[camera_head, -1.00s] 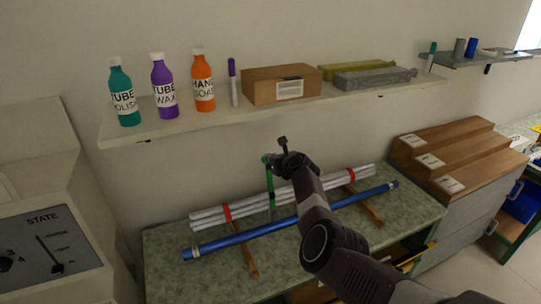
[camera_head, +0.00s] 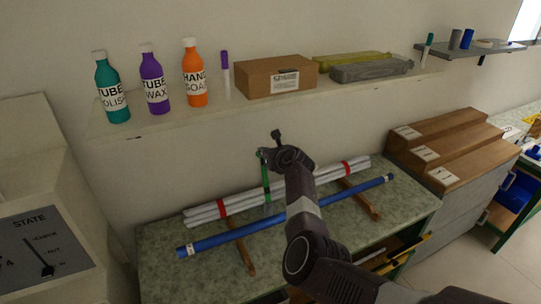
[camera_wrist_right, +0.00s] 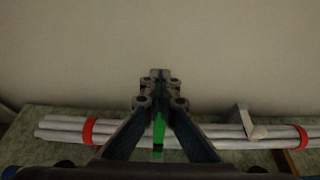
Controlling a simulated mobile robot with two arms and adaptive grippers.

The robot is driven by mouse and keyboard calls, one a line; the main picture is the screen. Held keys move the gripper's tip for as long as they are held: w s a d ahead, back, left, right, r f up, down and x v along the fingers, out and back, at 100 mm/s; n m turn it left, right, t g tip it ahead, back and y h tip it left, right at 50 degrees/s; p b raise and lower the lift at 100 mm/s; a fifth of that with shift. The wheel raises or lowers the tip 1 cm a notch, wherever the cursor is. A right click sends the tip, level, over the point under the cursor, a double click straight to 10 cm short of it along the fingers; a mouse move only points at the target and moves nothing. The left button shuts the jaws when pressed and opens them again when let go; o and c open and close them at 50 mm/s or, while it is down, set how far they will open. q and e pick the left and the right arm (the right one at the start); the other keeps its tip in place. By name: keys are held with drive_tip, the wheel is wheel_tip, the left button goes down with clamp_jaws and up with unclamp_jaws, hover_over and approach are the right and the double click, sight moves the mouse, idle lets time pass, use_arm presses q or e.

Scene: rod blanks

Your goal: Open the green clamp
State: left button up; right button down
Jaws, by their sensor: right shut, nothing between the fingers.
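The green clamp (camera_head: 266,182) stands upright by the bundle of white rods (camera_head: 235,207), near the middle of the bench. My right gripper (camera_head: 265,153) is at the clamp's top end in the head view. In the right wrist view the gripper (camera_wrist_right: 160,78) is shut, with a strip of green clamp (camera_wrist_right: 158,130) showing between and beyond its fingers. The fingers hide the clamp's upper part, and I cannot tell whether they touch it. My left gripper is in neither view.
A blue tube (camera_head: 225,237) lies in front of the white rods, across wooden supports (camera_head: 360,199). Red bands (camera_head: 222,207) wrap the rods. A shelf (camera_head: 150,122) with bottles and a cardboard box (camera_head: 277,76) hangs above. A stepped wooden block (camera_head: 440,150) stands at the right.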

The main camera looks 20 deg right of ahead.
drive_tip(key=v, duration=0.7)
drive_tip(key=shift+s+d, duration=0.35)
